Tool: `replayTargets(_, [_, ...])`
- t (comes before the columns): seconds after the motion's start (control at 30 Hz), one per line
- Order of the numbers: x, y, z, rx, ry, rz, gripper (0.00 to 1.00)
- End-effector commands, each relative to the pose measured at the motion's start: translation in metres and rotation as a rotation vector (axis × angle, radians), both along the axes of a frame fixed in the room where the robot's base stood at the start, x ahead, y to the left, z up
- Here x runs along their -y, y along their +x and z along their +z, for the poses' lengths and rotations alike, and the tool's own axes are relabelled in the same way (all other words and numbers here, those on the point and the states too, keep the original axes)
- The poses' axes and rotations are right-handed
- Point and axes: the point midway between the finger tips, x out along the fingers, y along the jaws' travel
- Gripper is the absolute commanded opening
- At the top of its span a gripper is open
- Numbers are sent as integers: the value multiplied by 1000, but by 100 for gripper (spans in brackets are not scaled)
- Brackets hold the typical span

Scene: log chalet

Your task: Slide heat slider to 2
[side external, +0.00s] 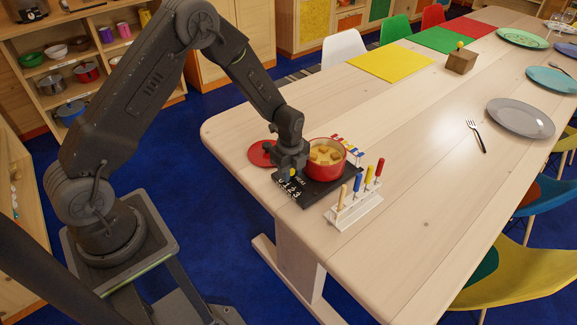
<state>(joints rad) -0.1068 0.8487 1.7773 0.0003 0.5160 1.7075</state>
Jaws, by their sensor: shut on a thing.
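The black heat panel (315,191) lies on the table near its left edge, with white numbers (291,187) including 1, 2 and 3 on its front left part. My gripper (291,172) points down over this numbered part and is shut on the heat slider. The slider's knob is mostly hidden by the fingers, so its exact position along the scale cannot be told. A red pot (326,158) with yellowish chunks inside stands on the panel, just right of my gripper.
A red round lid (262,154) lies left of my gripper. A white rack (353,211) with colored-handled sticks stands close in front of the panel. A fork (476,136), a grey plate (520,118) and a wooden block (461,62) are farther right. The table's middle is clear.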

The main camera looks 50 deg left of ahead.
Motion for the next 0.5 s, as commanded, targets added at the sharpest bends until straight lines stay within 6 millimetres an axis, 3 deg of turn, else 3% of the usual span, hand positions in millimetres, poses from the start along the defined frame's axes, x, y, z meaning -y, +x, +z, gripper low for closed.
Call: replayTargets(0.5, [26,0,1,1,0,-2,8])
